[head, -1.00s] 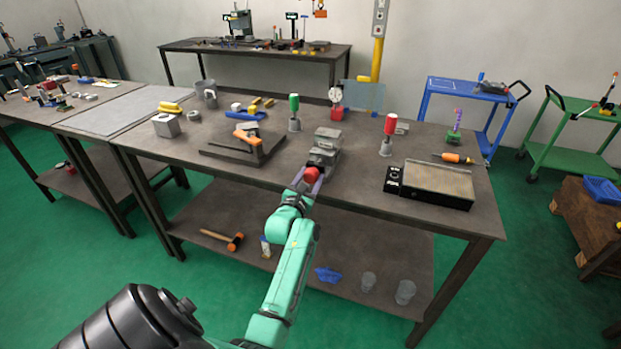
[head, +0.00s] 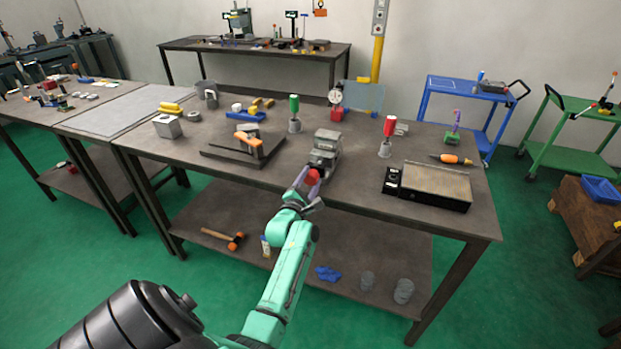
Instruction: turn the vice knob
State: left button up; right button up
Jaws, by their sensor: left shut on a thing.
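The grey vice (head: 325,148) stands near the front edge of the middle workbench. Its red knob (head: 313,177) faces me at the vice's near end. My left gripper (head: 306,178) reaches up from below and is shut on the red knob, with its fingers on either side of it. The gripper looks rolled to one side, and part of the knob is hidden by the fingers. My right gripper is not in view.
On the workbench (head: 350,190), a black flat stand with an orange-handled tool (head: 247,143) is left of the vice. A red-handled tool (head: 389,130) and a black-sided box (head: 430,186) are to the right. The front strip of bench beside the knob is clear.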

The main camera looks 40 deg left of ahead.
pick_arm(q)
jog(key=m+p, duration=0.1)
jog(key=m, duration=0.6)
jog(key=shift+m, duration=0.3)
jog(key=m, duration=0.6)
jog(key=shift+f+m+h+p, duration=0.1)
jog(key=shift+m+h+p, duration=0.2)
jog(key=m, duration=0.6)
jog(key=shift+m, duration=0.3)
jog(key=m, duration=0.6)
jog(key=shift+a+f+h, duration=0.1)
jog(key=shift+h, duration=0.3)
jog(key=m, duration=0.3)
jog(key=m+b, duration=0.1)
jog(key=m, duration=0.2)
jog(key=shift+s+m, duration=0.1)
jog(key=shift+m, duration=0.3)
jog(key=m+b, duration=0.1)
jog(key=m, duration=0.2)
jog(key=shift+b, duration=0.4)
jog(key=m+b, duration=0.1)
jog(key=m, duration=0.3)
jog(key=m+b, duration=0.2)
jog(key=m, duration=0.4)
jog(key=shift+y+b, duration=0.3)
jog(key=shift+b, duration=0.05)
jog(key=m, duration=0.3)
jog(key=shift+b, duration=0.35)
jog(key=shift+m, duration=1.4)
jog(key=shift+r, duration=0.2)
